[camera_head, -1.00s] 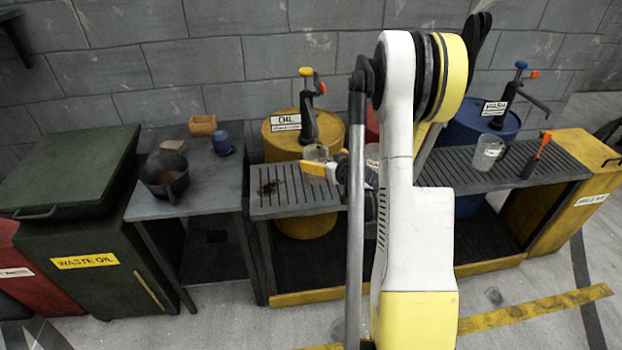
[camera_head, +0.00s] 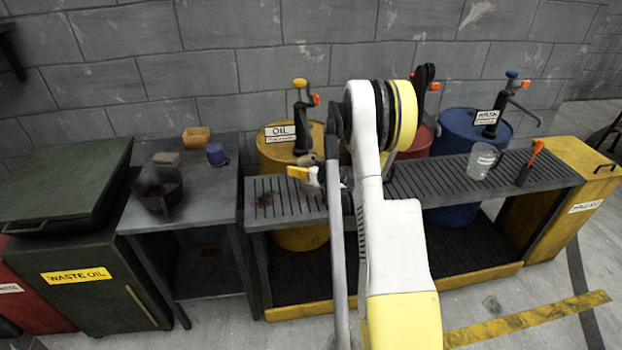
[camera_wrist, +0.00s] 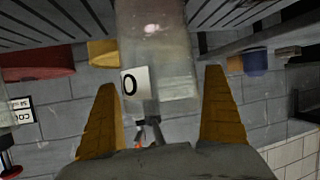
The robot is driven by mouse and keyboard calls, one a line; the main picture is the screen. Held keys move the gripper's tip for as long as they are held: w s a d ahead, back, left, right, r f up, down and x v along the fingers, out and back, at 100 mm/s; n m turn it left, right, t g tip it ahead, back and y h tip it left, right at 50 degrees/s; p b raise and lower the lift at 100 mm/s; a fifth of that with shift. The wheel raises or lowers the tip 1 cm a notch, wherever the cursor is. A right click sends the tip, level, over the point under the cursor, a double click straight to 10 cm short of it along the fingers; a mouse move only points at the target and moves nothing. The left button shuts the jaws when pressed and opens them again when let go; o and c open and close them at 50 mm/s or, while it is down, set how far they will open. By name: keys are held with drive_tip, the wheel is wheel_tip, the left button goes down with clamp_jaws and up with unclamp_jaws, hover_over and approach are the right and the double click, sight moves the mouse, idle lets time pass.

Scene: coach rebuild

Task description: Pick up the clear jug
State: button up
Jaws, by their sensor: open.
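A clear jug (camera_wrist: 158,45) with a white label marked "O" fills the upper middle of the wrist view, which looks upside down. My gripper (camera_wrist: 160,80) is open, with one yellow finger on each side of this jug; gaps show between the fingers and its walls. In the head view my gripper (camera_head: 305,173) is over the slatted bench (camera_head: 400,180), mostly behind my arm, and the jug there is largely hidden. Another clear jug (camera_head: 482,161) stands on the right part of the bench.
Behind the bench stand a yellow oil drum (camera_head: 280,158), a red drum (camera_head: 416,145) and a blue drum (camera_head: 470,132), with pumps. An orange-handled tool (camera_head: 530,162) is at the right. A side table (camera_head: 215,190) holds a dark pot (camera_head: 160,188) and a blue cup (camera_head: 215,154).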

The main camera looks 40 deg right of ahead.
drive_tip(key=c, duration=1.4)
drive_tip(key=shift+r, duration=0.25)
